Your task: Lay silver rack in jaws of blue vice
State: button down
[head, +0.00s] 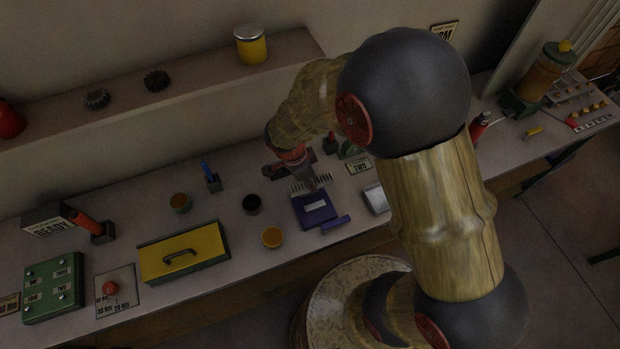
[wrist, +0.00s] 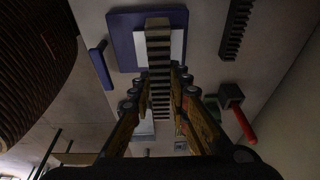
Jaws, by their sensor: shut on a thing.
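The silver rack, a toothed bar (wrist: 159,55), is held between the fingers of my gripper (wrist: 158,82) in the wrist view. Its teeth also show in the head view (head: 300,188), just behind the vice. The blue vice (head: 312,217) stands near the front of the bench, with a pale plate on top and a blue bar at its right. In the wrist view the vice (wrist: 124,42) lies beyond the fingertips, and the rack's far end overlaps its pale plate. I cannot tell whether the rack touches it. My gripper (head: 311,186) is small and partly blurred in the head view.
A second, dark toothed bar (wrist: 236,28) lies beside the vice. A yellow box with a handle (head: 205,257) is farther left. My arm hides bench to the right.

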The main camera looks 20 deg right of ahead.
jog(key=shift+d+f, duration=0.1)
jog(key=shift+f, duration=0.25)
jog(key=shift+a+b+x, duration=0.25)
jog(key=shift+b+x, duration=0.25)
jog(key=shift+x, duration=0.55)
jog(key=shift+a+b+x, duration=0.25)
jog(key=shift+b+x, duration=0.25)
jog(key=shift+x, duration=0.55)
jog(key=shift+a+b+x, duration=0.25)
jog(key=shift+b+x, duration=0.75)
jog(key=shift+b, duration=0.2)
jog(key=c, duration=1.6)
grip_release()
jog(key=shift+s+f, duration=0.1)
jog(key=shift+a, duration=0.1)
jog(key=v, duration=1.2)
